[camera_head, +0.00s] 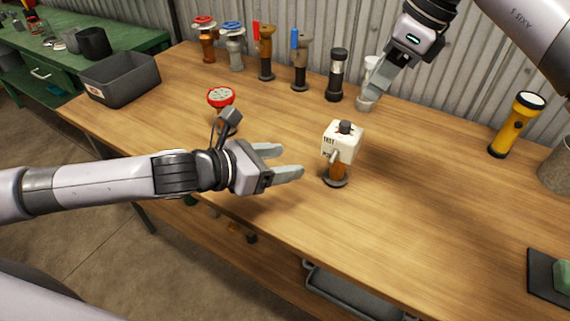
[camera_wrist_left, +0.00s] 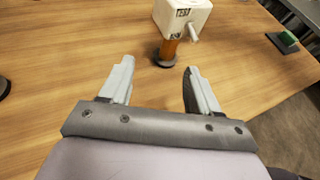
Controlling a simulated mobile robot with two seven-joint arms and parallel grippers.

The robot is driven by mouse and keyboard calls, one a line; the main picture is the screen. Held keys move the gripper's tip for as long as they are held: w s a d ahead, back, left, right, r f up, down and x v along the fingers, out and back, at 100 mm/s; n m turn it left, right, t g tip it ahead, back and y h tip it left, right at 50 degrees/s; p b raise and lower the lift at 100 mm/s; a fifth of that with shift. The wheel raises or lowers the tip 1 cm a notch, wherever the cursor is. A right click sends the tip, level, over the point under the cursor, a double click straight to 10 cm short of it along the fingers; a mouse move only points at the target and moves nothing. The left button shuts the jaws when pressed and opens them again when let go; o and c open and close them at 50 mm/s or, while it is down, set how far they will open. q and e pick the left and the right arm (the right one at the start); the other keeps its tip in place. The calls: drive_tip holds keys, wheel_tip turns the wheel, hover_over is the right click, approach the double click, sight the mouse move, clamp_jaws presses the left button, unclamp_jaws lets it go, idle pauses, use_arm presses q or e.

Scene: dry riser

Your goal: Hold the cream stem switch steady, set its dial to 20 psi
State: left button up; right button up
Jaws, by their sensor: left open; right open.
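The cream stem switch (camera_head: 341,143) is a cream box on an orange-brown stem with a dark round foot. It stands upright on the bench, with a dark knob on top and a small lever on its front. The dial marks are too small to read. My left gripper (camera_head: 284,162) is open and empty, to the left of the switch and apart from it. In the left wrist view the switch (camera_wrist_left: 182,18) stands ahead, beyond the open fingers. My right gripper (camera_head: 373,88) is at the back of the bench, in front of a pale fitting and partly hiding it; its fingers look close together.
A red-wheeled valve (camera_head: 221,97) stands behind my left wrist. Several valves and fittings line the back wall. A grey bin (camera_head: 121,78) sits at the left, a yellow flashlight (camera_head: 516,124) at the right. The wooden bench (camera_head: 440,215) is clear right of the switch.

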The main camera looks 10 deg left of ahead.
use_arm(q)
drive_tip(key=d, duration=0.2)
hover_over(328, 180)
wheel_tip(328, 180, down, 5)
drive_tip(key=shift+r, duration=0.2)
drive_tip(key=shift+c, duration=0.3)
